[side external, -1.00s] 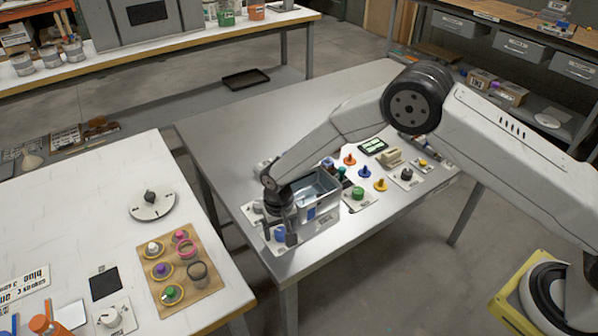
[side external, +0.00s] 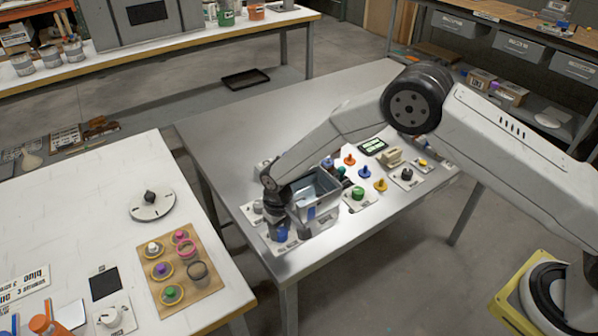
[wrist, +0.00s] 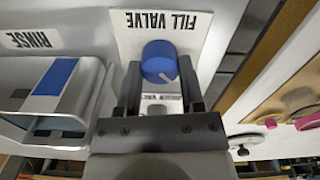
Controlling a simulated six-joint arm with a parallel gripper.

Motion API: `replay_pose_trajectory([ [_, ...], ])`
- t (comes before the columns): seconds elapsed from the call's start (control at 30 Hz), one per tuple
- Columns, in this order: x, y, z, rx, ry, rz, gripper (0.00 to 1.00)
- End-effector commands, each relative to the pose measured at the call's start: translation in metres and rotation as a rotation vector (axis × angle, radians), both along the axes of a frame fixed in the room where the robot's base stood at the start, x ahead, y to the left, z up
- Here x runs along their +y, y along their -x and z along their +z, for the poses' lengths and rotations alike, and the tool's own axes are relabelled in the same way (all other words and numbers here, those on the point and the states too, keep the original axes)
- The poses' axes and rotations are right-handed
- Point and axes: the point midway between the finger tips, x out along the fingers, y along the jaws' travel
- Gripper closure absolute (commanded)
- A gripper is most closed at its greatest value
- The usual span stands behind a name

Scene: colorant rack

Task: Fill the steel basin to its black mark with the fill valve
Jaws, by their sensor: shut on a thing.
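The fill valve is a round blue knob (wrist: 158,60) with a pale pointer line, on a white plate labelled FILL VALVE (wrist: 165,22). In the wrist view the two dark fingers of my gripper (wrist: 160,82) stand on either side of the knob, shut on it. In the side view my gripper (side external: 288,230) reaches down over the blue knob (side external: 281,235) at the table's near corner. The steel basin (side external: 326,210) stands just behind, with bluish water inside. Its blue-striped wall (wrist: 90,72) shows at left in the wrist view. I cannot make out the black mark.
A RINSE label (wrist: 30,40) lies near the basin. A white table with a brown cup board (side external: 183,275) is at left, across a gap.

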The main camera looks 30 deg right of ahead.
Motion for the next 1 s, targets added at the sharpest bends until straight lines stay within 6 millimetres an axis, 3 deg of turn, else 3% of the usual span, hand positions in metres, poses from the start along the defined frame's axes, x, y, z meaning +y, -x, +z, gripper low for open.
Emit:
replay_pose_trajectory([
  [0.4, 0.0002, -0.0001, 0.0004, 0.000, 0.000, 0.045, 1.00],
  [0.43, 0.0002, -0.0001, 0.0004, 0.000, 0.001, 0.045, 0.45],
  [0.53, 0.0002, -0.0001, 0.0004, 0.000, 0.000, 0.044, 0.16],
  [1.0, 0.0001, -0.0002, 0.0048, 0.000, 0.000, 0.042, 0.16],
])
